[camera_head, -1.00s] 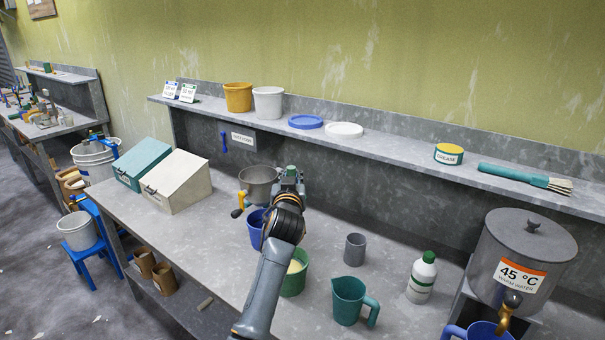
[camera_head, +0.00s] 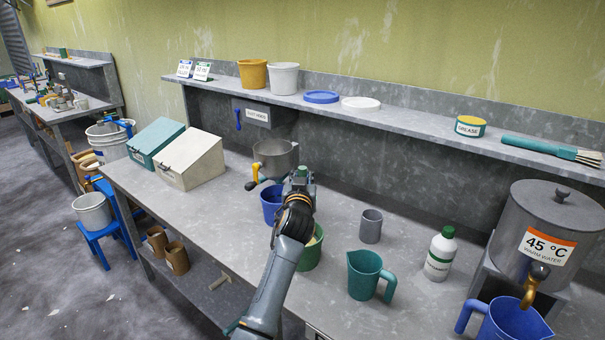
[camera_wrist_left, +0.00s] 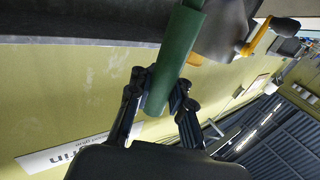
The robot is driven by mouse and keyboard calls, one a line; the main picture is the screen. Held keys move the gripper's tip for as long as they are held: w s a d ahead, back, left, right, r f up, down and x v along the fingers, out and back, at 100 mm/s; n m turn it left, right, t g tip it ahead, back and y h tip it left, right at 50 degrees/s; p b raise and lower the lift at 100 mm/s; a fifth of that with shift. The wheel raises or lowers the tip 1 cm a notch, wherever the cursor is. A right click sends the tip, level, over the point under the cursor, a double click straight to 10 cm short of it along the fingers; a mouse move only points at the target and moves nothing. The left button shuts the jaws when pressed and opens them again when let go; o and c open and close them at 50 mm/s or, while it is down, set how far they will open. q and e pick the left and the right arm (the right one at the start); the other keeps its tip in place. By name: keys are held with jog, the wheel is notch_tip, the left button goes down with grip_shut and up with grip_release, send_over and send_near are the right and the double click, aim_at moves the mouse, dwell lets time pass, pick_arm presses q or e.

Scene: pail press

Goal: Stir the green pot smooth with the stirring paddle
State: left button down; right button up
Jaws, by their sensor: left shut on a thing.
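The green pot (camera_head: 314,252) stands on the bench, partly hidden behind my left arm; pale contents showed in it a second ago. My left gripper (camera_head: 300,184) is above the bench, beyond the pot in the picture. In the left wrist view my left gripper (camera_wrist_left: 162,86) is shut on a green cylindrical handle (camera_wrist_left: 178,55), which I take to be the stirring paddle's. The paddle's lower end is hidden, so I cannot tell whether it is in the pot. My right gripper is not in view.
A blue pot (camera_head: 270,205) is close by on the left, with a grey cranked vessel (camera_head: 275,155) behind it. A grey cup (camera_head: 371,226), a teal jug (camera_head: 368,277) and a white bottle (camera_head: 440,255) stand to the right. Bare bench lies left of my arm.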

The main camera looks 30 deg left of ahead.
pick_arm(q)
notch_tip(320, 180, down, 6)
jog(key=b, duration=0.3)
jog(key=shift+r+b, duration=0.25)
jog(key=shift+b, duration=0.15)
jog(key=shift+f+b, duration=0.6)
jog(key=shift+f, duration=0.15)
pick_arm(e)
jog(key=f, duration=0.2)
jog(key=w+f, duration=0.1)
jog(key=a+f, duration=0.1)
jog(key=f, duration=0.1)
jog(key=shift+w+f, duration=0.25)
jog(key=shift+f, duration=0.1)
pick_arm(q)
jog(key=shift+a, duration=0.1)
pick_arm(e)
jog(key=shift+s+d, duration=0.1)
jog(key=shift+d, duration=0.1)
pick_arm(q)
jog(key=shift+a, duration=0.15)
jog(key=shift+s+a+p, duration=0.45)
jog(key=shift+a+p, duration=0.1)
jog(key=shift+a, duration=0.05)
jog(key=shift+s+d, duration=0.2)
jog(key=shift+s, duration=0.3)
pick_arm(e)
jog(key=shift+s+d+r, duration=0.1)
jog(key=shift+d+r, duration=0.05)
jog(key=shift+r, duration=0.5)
